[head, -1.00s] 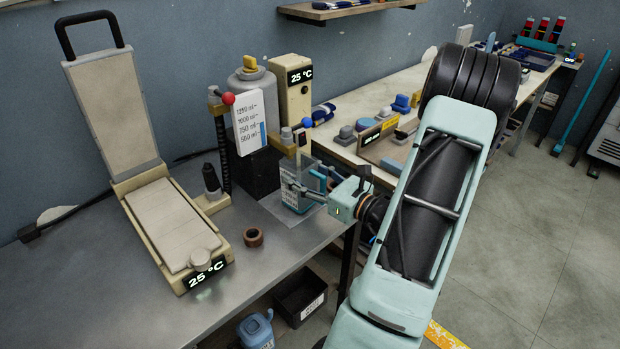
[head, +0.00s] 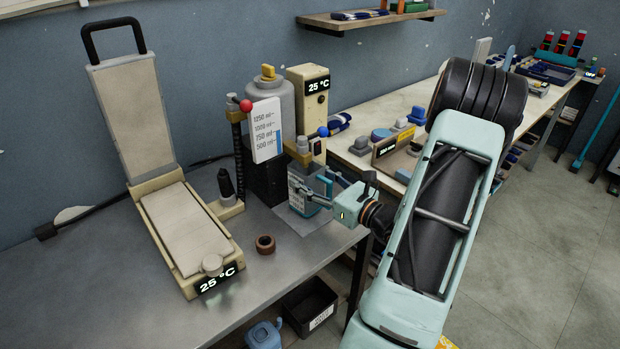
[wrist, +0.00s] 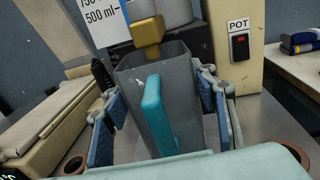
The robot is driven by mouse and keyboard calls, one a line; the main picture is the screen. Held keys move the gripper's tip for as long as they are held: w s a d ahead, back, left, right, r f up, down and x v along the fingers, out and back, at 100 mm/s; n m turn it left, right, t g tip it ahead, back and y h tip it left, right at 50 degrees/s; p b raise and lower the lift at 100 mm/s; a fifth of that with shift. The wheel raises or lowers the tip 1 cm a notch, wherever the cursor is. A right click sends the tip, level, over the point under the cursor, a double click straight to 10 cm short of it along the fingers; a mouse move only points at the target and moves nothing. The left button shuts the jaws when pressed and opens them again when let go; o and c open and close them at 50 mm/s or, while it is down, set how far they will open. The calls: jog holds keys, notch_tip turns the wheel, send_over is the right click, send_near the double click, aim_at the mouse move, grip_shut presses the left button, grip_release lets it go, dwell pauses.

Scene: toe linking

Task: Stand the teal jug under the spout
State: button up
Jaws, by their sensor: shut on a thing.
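The teal jug (wrist: 185,100) is a see-through grey vessel with a teal handle (wrist: 158,115), upright and open at the top. My gripper (wrist: 158,108) is shut on it, with one blue-padded finger on each side. In the head view the jug (head: 309,207) is partly hidden by my gripper (head: 304,193). The brass-coloured spout (wrist: 148,32) hangs just over the jug's far rim in the wrist view. In the head view the spout (head: 303,146) is above the jug. I cannot tell whether the jug's base touches the pale pad (head: 300,224).
The dispenser's grey tank (head: 270,100) and level gauge (head: 266,130) stand behind the jug. A beige scale-like device (head: 185,230) and a brown ring (head: 265,244) lie to the left on the metal bench (head: 110,285). A black bin (head: 310,305) is below.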

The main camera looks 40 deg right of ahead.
aim_at(308, 155)
jog(key=shift+f+b, duration=0.55)
jog(key=shift+f, duration=0.15)
jog(key=o, duration=1.2)
jog(key=shift+r, duration=0.1)
jog(key=shift+o, duration=0.2)
jog(key=shift+r+p, duration=3.2)
jog(key=shift+r, duration=0.85)
jog(key=shift+f, duration=0.1)
